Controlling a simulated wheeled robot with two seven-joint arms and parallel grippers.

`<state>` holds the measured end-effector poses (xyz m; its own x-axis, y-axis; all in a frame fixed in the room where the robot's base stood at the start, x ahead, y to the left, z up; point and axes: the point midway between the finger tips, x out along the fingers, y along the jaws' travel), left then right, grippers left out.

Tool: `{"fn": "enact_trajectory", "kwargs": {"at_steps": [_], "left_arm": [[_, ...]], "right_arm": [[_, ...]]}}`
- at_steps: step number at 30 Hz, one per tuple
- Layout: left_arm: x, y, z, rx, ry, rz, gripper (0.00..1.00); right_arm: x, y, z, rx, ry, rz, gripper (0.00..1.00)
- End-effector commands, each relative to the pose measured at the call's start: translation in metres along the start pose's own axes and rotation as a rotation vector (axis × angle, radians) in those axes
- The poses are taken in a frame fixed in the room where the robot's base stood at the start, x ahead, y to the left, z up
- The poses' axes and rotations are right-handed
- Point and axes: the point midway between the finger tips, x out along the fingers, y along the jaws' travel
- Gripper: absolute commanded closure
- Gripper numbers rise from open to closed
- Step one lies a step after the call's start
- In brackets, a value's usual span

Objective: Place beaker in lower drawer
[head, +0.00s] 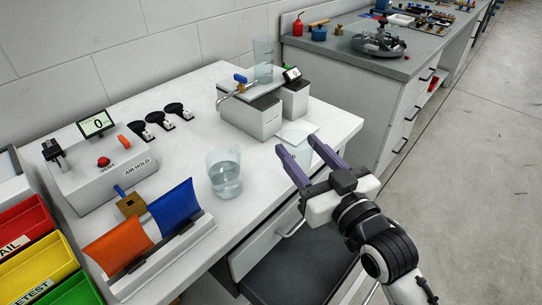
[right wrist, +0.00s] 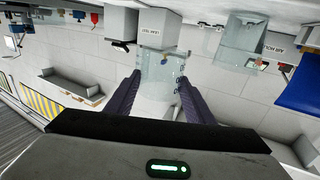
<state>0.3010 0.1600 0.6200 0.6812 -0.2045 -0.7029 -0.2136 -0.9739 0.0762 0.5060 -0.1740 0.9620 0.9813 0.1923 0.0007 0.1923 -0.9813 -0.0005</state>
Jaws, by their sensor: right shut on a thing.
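My right gripper (head: 306,155) is above the front edge of the white bench. In the right wrist view a clear glass beaker (right wrist: 163,72) sits between its fingertips, and the jaws are shut on it. In the head view its pale, see-through shape (head: 297,133) is hard to make out. A second clear beaker with water (head: 225,181) stands upright on the bench to the left, and also shows in the right wrist view (right wrist: 245,42). Below a shut drawer with a handle (head: 270,242), a dark recess (head: 300,272) looks like the open lower drawer. My left gripper is out of view.
Coloured bins (head: 25,260) are at far left. A grey-topped bench stands behind. Floor at right is clear.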

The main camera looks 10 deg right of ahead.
Motion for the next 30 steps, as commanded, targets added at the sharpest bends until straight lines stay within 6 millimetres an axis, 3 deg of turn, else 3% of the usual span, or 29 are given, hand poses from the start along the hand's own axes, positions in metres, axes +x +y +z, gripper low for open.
{"fn": "enact_trajectory", "kwargs": {"at_steps": [3,10,12,23,30], "left_arm": [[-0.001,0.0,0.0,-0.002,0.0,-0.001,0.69],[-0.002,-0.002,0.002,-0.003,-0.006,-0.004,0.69],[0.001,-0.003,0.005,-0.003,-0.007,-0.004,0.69],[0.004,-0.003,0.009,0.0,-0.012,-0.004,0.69],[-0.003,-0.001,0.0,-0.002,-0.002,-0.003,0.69]], "right_arm": [[0.03,-0.012,-0.002,0.003,0.002,0.0,0.73],[0.074,-0.031,-0.001,0.001,0.001,0.0,0.73],[0.072,-0.03,0.016,-0.002,-0.006,0.001,0.73],[0.071,-0.029,0.054,-0.001,-0.004,0.001,0.73],[0.074,-0.031,0.067,0.0,0.0,0.001,0.73]]}}
